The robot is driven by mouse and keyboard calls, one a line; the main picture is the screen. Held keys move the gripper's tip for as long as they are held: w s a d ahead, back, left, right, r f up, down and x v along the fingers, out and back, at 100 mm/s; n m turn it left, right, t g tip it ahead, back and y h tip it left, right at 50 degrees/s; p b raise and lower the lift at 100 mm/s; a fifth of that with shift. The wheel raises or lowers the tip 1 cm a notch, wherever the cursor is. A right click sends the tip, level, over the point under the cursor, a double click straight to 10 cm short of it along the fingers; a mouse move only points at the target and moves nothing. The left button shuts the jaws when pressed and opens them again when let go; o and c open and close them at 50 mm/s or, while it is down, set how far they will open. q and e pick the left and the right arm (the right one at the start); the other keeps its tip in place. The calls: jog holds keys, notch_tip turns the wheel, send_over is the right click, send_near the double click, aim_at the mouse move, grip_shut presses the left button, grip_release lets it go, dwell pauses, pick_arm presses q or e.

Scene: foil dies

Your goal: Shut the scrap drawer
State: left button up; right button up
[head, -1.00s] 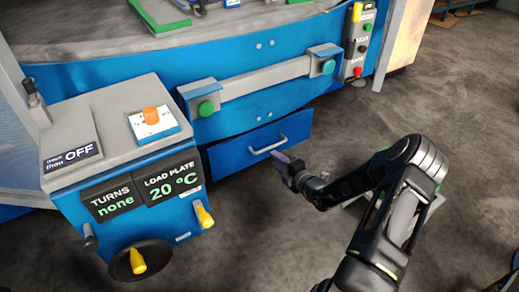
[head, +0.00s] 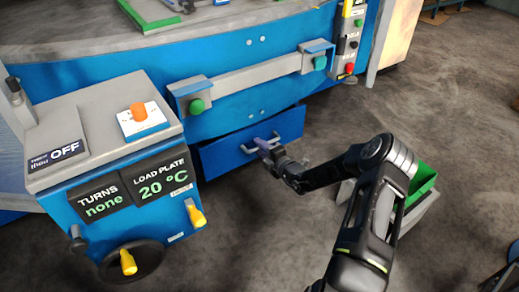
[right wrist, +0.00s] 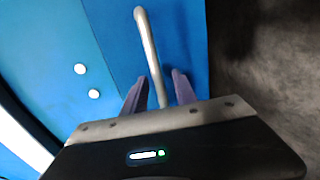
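The scrap drawer is the blue front (head: 225,155) low on the blue machine. It stands out a little from the machine, with a dark gap along its top edge. Its grey bar handle (head: 247,148) also shows in the right wrist view (right wrist: 148,45). My right gripper (head: 264,145) is at the handle. In the right wrist view, its two purple fingers (right wrist: 159,92) stand apart on either side of the bar, with narrow gaps. My left gripper is not in view.
A control box (head: 105,150) with a yellow-handled wheel (head: 130,262) stands left of the drawer. A grey rail (head: 245,84) with green buttons crosses above it. A grey bin with a green inside (head: 424,180) is on the floor, partly behind my right arm. Floor at right is mostly clear.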

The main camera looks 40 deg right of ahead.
jog(key=shift+w+f, duration=0.1)
jog(key=shift+w, duration=0.3)
jog(key=shift+c, duration=0.4)
grip_shut()
dwell(0.8)
